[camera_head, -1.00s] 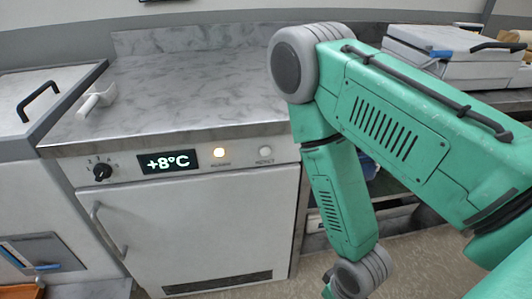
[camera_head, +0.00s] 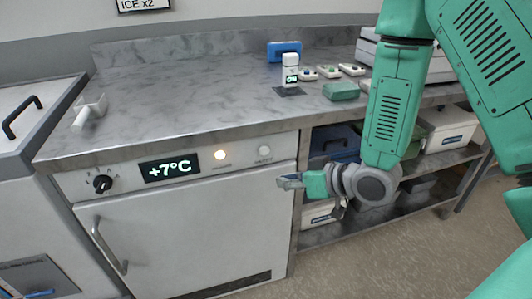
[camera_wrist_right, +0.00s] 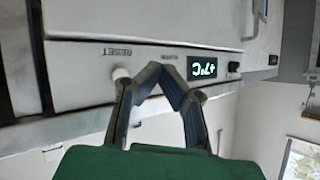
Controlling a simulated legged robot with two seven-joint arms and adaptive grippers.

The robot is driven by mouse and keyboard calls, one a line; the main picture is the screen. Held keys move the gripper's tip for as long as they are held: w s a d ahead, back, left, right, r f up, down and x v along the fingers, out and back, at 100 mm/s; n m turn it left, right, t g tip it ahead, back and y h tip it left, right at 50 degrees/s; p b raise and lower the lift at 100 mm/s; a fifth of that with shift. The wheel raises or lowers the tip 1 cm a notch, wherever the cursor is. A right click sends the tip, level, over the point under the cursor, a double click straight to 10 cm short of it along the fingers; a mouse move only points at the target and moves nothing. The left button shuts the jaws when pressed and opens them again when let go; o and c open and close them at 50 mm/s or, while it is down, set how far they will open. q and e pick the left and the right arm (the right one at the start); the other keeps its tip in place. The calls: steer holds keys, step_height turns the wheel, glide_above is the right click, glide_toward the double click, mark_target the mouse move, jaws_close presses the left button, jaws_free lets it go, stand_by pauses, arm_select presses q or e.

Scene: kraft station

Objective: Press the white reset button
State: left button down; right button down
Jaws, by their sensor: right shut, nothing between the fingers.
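The white reset button (camera_head: 264,152) is a small round knob on the front panel of the white cabinet, right of the glowing lamp. It also shows in the wrist view (camera_wrist_right: 121,73), beside the upside-down RESET label, just left of my fingers. My right gripper (camera_head: 283,182) is shut and empty, in front of the cabinet and lower in the picture than the button. In the wrist view its fingertips (camera_wrist_right: 166,72) meet over the panel between button and display. Whether a finger touches the button cannot be told. My left gripper is not in view.
The panel also holds a lit lamp (camera_head: 220,154), a display (camera_head: 171,169) reading +7°C and a black dial (camera_head: 102,183). A door handle (camera_head: 108,245) sticks out below. The counter (camera_head: 190,90) above is largely clear. A shelf (camera_head: 330,232) with boxes stands right.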

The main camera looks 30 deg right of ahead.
mark_target(264, 151)
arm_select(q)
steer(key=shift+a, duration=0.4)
arm_select(e)
steer(key=w, duration=0.8)
steer(key=shift+w+d+r, duration=0.1)
steer(key=shift+w+d, duration=0.2)
steer(key=shift+d, duration=0.1)
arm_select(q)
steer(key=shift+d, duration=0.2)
arm_select(e)
steer(key=shift+d, duration=0.3)
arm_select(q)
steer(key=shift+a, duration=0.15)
arm_select(e)
steer(key=shift+a, duration=0.2)
steer(key=shift+d, duration=0.1)
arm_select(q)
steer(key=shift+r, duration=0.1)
